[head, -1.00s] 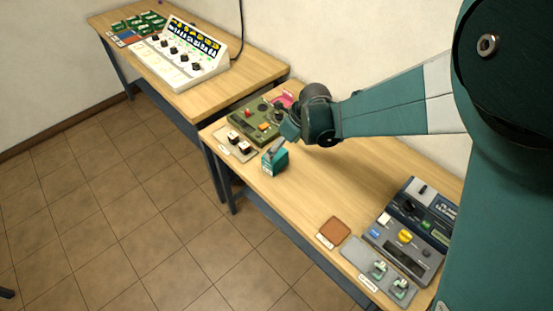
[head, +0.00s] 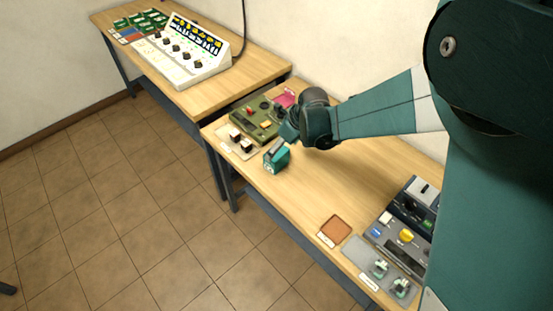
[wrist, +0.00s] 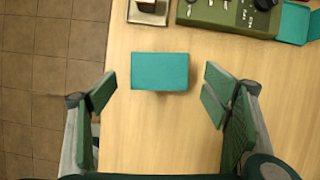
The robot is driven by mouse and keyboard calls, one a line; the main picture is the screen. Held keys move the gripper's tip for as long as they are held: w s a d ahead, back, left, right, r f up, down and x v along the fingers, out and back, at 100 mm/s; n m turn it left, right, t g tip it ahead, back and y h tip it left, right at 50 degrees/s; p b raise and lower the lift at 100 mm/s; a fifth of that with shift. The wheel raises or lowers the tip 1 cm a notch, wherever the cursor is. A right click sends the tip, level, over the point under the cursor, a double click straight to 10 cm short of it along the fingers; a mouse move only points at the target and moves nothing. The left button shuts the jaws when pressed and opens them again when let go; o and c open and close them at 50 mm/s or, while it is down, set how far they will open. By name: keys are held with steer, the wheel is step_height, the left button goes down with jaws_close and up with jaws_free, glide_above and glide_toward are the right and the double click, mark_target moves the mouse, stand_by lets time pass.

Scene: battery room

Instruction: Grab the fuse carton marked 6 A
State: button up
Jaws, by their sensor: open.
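A teal carton (head: 276,158) stands on the near wooden table, beside a pale mat, with a light mark on its side too small to read. In the wrist view the carton (wrist: 160,72) shows its plain teal top; no 6 A marking is legible. My gripper (wrist: 161,79) is open, one finger to the left of the carton and one to the right, with a gap on both sides. In the head view my gripper is just above and behind the carton, its fingers partly hidden.
A brown pad (head: 334,229), a grey tray (head: 355,252) and a dark console (head: 408,246) are at the front right. The table's middle is clear.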

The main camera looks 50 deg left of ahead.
steer(key=shift+x, duration=2.6)
steer(key=c, duration=1.2)
steer(key=shift+c, duration=0.2)
steer(key=shift+r, duration=0.15)
steer(key=shift+r, duration=4.9)
